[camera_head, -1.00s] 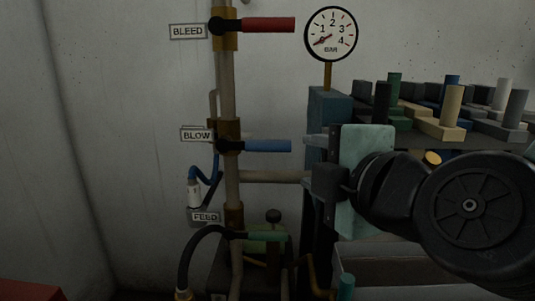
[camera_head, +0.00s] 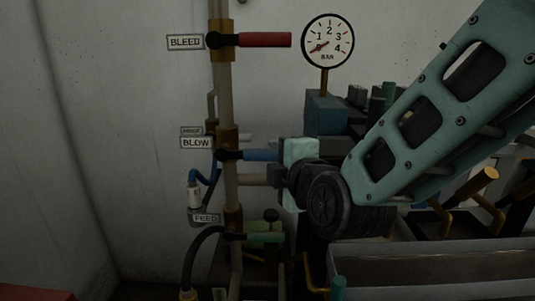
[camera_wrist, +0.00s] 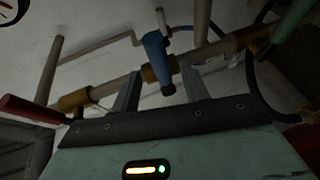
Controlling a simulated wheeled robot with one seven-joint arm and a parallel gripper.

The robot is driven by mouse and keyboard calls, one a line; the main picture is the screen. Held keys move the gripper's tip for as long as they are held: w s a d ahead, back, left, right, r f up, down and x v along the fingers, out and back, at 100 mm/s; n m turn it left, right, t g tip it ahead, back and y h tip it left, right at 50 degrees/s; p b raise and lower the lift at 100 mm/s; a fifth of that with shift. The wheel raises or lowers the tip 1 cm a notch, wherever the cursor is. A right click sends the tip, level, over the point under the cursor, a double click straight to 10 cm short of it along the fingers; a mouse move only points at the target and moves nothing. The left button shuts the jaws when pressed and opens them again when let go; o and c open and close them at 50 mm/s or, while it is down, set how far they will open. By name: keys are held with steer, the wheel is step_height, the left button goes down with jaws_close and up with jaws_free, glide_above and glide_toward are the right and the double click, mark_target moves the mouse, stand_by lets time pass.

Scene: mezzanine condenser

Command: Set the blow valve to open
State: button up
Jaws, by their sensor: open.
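The blow valve is a blue lever handle (camera_head: 258,155) on a brass body (camera_head: 228,137) in the vertical pipe, beside the BLOW label (camera_head: 197,143). The lever points right, level, across the pipe. In the head view my gripper (camera_head: 281,153) is at the lever's right end, and its fingers are mostly hidden. In the wrist view the blue lever (camera_wrist: 155,55) shows between and beyond my two open fingers (camera_wrist: 162,88), its near end around the gap. I cannot tell whether either finger touches it.
Above is the red BLEED lever (camera_head: 265,40) and a gauge (camera_head: 328,42) with its needle near 0. Below is the green FEED lever (camera_head: 262,237). A shelf of blocks and a grey trough (camera_head: 430,260) stand right. A blue hose (camera_head: 200,177) hangs left of the pipe.

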mark_target(270, 156)
steer(key=shift+x, duration=2.65)
jaws_close()
